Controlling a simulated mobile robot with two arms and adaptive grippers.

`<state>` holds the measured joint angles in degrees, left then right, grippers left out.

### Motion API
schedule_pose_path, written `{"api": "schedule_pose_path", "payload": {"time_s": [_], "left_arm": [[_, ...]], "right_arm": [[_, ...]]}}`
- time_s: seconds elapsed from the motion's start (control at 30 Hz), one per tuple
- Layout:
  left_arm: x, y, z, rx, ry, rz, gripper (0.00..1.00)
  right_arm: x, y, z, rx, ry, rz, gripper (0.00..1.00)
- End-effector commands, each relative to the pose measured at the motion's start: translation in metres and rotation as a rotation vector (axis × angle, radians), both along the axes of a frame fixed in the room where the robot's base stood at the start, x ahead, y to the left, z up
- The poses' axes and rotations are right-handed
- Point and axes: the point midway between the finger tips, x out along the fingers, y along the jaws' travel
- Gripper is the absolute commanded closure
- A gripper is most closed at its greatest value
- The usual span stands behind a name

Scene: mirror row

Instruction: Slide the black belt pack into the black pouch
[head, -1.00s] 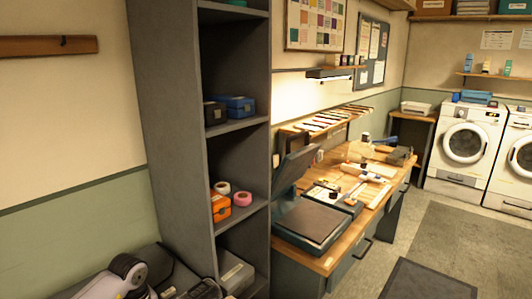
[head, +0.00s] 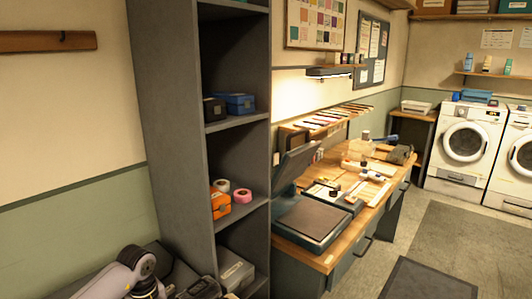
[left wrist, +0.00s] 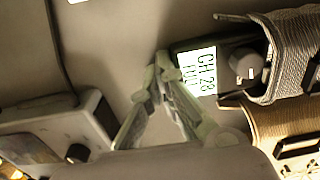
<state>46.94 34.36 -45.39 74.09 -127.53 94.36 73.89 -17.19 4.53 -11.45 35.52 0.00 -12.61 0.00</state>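In the left wrist view, the black belt pack (left wrist: 247,50) has a lit screen reading "CH 28" and a round knob. Its far end is at or inside the mouth of a dark grey-black pouch (left wrist: 290,40); how deep it sits I cannot tell. My left gripper (left wrist: 160,62) has its fingertips together beside the screen end of the pack. They look close to or touching that end, with nothing visible between them. In the head view only part of my left arm shows at lower left; the left gripper is hidden there. My right gripper is in neither view.
A tan pouch (left wrist: 275,125) lies beside the dark one. A pale device (left wrist: 60,130) is at left in the wrist view. A tall grey shelf (head: 172,130) stands beside my left arm, holding boxes and tape rolls. A wooden workbench (head: 325,262) lies beyond, with clear floor (head: 440,225) at right.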

Motion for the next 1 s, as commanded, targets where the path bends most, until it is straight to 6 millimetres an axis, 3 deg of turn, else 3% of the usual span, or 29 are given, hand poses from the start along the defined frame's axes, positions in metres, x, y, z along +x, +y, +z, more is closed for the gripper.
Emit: {"api": "schedule_pose_path", "payload": {"time_s": [1.0], "left_arm": [[0.018, -0.017, -0.002, -0.003, -0.002, -0.002, 1.00]], "right_arm": [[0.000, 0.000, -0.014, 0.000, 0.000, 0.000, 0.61]]}}
